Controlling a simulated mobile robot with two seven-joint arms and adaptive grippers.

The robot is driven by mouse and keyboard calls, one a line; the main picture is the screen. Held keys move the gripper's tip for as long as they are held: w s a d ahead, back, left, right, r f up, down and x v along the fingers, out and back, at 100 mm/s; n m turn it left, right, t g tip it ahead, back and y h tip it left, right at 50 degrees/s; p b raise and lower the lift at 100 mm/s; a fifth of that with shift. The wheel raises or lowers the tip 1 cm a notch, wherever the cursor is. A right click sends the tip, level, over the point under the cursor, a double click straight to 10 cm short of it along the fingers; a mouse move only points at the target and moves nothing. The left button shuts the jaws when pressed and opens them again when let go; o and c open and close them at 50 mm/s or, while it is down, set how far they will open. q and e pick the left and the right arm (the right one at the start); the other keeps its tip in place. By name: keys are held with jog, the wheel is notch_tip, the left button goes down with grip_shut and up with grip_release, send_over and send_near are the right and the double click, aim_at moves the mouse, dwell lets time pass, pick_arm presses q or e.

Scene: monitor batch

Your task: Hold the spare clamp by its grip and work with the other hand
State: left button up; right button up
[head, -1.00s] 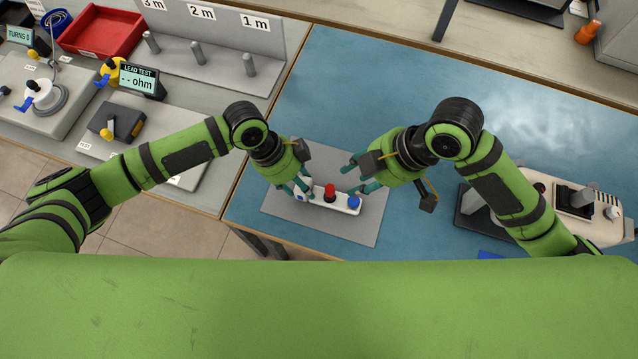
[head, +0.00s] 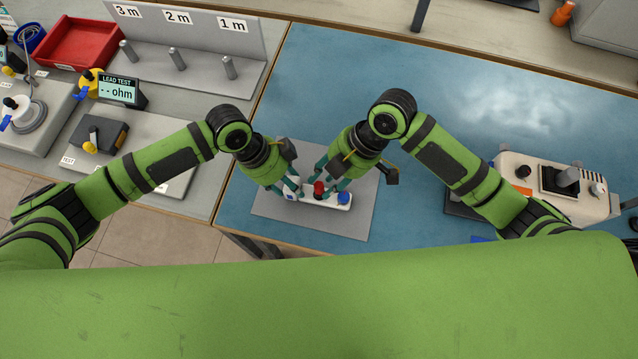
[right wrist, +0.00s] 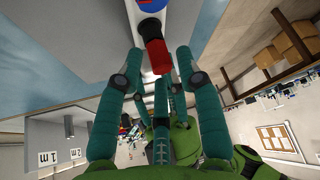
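A white block (head: 329,198) with a red knob (head: 319,188) and a blue knob (head: 343,198) lies on a grey mat (head: 352,224). I cannot tell which part is the spare clamp or its grip. My left gripper (head: 288,190) is at the block's left end, its fingers on both sides of it; whether they press on it is unclear. My right gripper (head: 322,181) is just above the red knob, fingers spread. In the right wrist view the red knob (right wrist: 156,57) shows between the open fingertips, with gaps beside it.
A white device (head: 545,184) stands on the blue table at the right. On the left bench are a lead test display (head: 118,91), a red bin (head: 80,45) and several grey posts below length labels. The blue table (head: 330,75) is clear behind the arms.

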pick_arm(q)
jog(key=shift+s+f, duration=0.2)
pick_arm(e)
jog(key=shift+x, duration=0.75)
pick_arm(q)
jog(key=shift+a, duration=0.1)
pick_arm(e)
grip_shut()
jog(key=shift+r, duration=0.1)
jog(key=shift+r, duration=2.75)
pick_arm(q)
jog(key=o, duration=1.4)
jog(key=shift+w, duration=0.15)
pick_arm(e)
jog(key=shift+w+a, duration=0.1)
